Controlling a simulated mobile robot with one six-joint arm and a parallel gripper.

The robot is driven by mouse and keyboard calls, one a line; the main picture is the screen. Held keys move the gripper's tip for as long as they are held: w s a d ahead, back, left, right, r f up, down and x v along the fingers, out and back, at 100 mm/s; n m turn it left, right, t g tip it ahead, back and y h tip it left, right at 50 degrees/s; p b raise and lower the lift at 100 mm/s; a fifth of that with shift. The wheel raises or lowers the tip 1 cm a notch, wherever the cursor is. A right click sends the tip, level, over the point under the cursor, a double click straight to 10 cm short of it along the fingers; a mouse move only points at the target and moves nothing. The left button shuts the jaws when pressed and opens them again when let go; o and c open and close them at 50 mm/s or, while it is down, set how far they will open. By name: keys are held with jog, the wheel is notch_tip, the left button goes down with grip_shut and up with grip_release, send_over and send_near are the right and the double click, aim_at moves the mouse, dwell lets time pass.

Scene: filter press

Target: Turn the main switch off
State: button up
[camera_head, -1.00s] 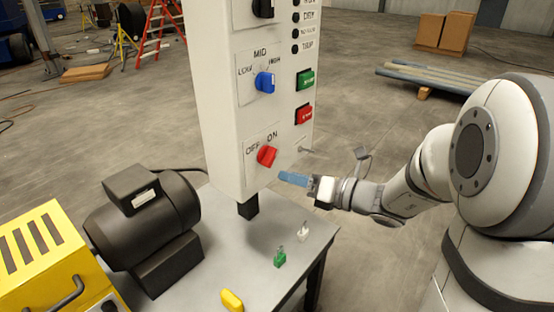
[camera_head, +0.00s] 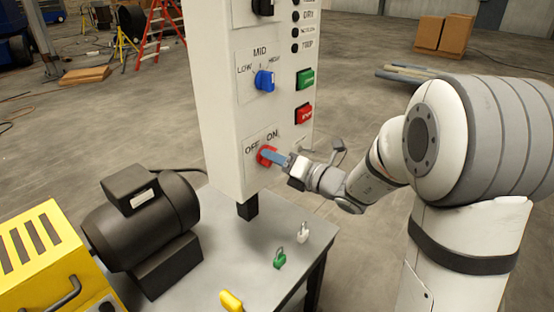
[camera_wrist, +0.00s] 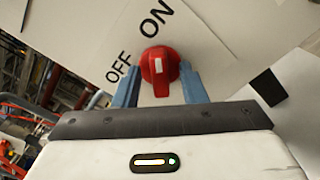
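The main switch is a red rotary knob (camera_head: 266,154) low on the front of the white control box, under the OFF and ON labels. In the wrist view the knob (camera_wrist: 160,64) sits between my two blue fingers, its ridge roughly in line with the ON label (camera_wrist: 157,18); the OFF label (camera_wrist: 119,67) is to its left. My gripper (camera_head: 273,157) is at the knob and partly covers it in the head view. The fingers (camera_wrist: 160,76) stand apart on either side of the knob, with a visible gap at the left finger.
Above the switch are a blue selector (camera_head: 264,80), a green button (camera_head: 305,79) and a red button (camera_head: 303,113). Green (camera_head: 280,259) and white (camera_head: 303,232) padlocks and a yellow item (camera_head: 231,300) stand on the table. A black motor (camera_head: 140,218) is left of the box.

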grip_shut()
jog(key=shift+f, duration=0.1)
dwell(0.4)
jog(key=n+b, duration=1.8)
jog(key=b, duration=0.4)
jog(key=shift+s+a, duration=0.1)
jog(key=shift+s, duration=0.05)
